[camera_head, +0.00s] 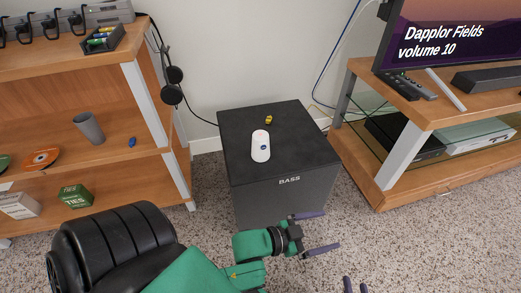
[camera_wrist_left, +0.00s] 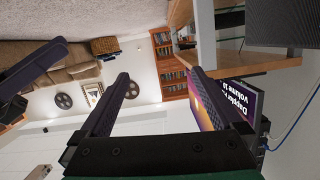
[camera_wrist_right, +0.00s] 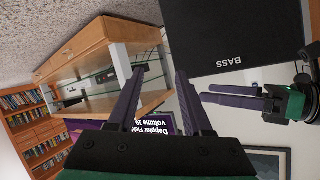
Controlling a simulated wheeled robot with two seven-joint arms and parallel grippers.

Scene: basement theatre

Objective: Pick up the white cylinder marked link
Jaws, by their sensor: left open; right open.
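The white cylinder (camera_head: 260,146) stands or lies on top of the black box marked BASS (camera_head: 231,181) in the head view, with a small dark mark on its side. My left gripper (camera_head: 318,232) is open and empty, in front of the box's right part and lower in the picture than the cylinder. It also shows in the right wrist view (camera_wrist_right: 207,94). My right gripper (camera_head: 356,285) is open and empty at the bottom edge, only its fingertips showing. Neither wrist view shows the cylinder.
A small yellow object (camera_head: 268,120) sits on the box behind the cylinder. A wooden shelf (camera_head: 85,157) with a grey cup (camera_head: 89,128) stands left. A TV stand (camera_head: 463,190) stands right. Headphones (camera_head: 173,85) hang between shelf and box. Speckled carpet is clear in front.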

